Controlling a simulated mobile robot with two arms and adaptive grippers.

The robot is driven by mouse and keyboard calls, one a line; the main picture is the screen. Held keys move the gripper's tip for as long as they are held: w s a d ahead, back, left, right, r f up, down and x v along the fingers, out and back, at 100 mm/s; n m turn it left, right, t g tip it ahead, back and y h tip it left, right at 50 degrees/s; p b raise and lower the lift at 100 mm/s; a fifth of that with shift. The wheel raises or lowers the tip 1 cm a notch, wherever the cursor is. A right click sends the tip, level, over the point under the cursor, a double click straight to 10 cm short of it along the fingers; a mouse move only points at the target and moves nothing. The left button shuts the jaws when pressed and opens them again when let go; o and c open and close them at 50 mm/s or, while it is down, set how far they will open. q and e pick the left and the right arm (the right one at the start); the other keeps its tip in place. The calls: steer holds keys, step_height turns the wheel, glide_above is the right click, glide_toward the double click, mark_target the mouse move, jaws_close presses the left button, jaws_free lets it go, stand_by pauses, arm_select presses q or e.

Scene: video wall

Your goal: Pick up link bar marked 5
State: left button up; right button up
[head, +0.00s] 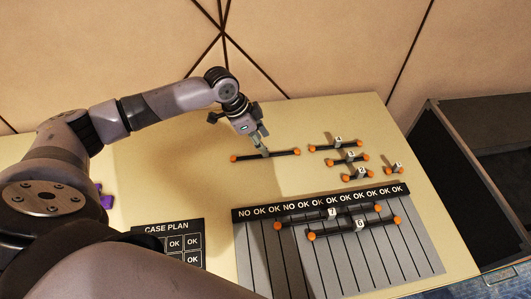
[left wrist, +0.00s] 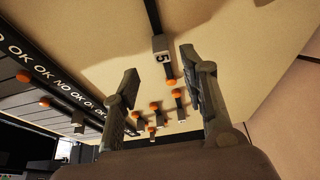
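The link bar marked 5 (head: 282,153) is a dark bar with orange ends. It lies on the cream table, apart from the other bars. Its tag with the 5 (left wrist: 162,57) reads clearly in the left wrist view. My left gripper (head: 262,146) points down at the bar's middle and partly hides its tag in the head view. In the left wrist view my left gripper (left wrist: 160,80) is open, its two fingers well apart. The bar shows in the gap between them. I cannot tell how far the fingertips are above it. My right gripper is not in view.
Smaller tagged bars (head: 351,159) lie to the right on the table. In front is a striped board (head: 340,275) with an OK/NO header and two longer bars (head: 330,214) on it. A CASE PLAN card (head: 167,229) and purple pieces (head: 106,196) are at the left.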

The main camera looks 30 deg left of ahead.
arm_select(q)
steer(key=x, duration=0.5)
steer(key=shift+w+a+f+p, duration=0.1)
steer(key=shift+a+f+p, duration=0.1)
steer(key=shift+f+p, duration=0.15)
jaws_close()
stand_by(0.4)
